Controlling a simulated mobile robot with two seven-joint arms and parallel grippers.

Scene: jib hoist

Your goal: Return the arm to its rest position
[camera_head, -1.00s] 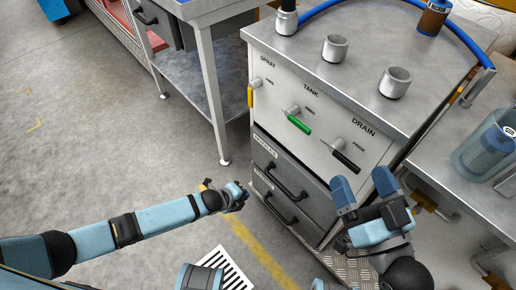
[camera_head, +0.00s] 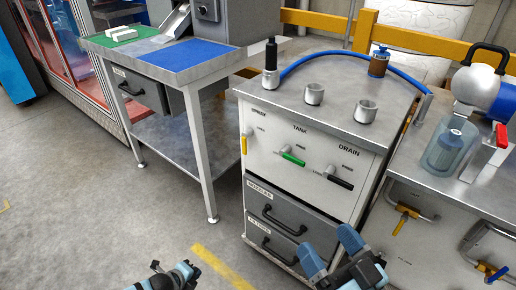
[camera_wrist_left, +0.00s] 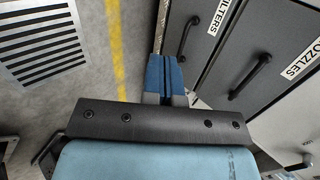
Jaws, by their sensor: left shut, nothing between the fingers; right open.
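My left gripper (camera_head: 180,274) is low in the head view, partly cut off by the bottom edge, left of the drawer cabinet. In the left wrist view its blue fingers (camera_wrist_left: 165,76) are shut with nothing between them, in front of the cabinet's lower drawers and above the floor. My right gripper (camera_head: 332,250) is open and empty, with two blue fingers apart, in front of the cabinet's lower right part in the head view. Most of both arms is out of view.
The cabinet (camera_head: 262,152) has green, black and yellow handles, a nozzles drawer (camera_head: 285,207) and a filters drawer (camera_head: 265,245). A workbench (camera_head: 203,148) with a blue mat (camera_head: 193,55) stands left. A steel counter (camera_head: 415,165) with a clear jar (camera_head: 447,150) stands right. Floor at left is clear.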

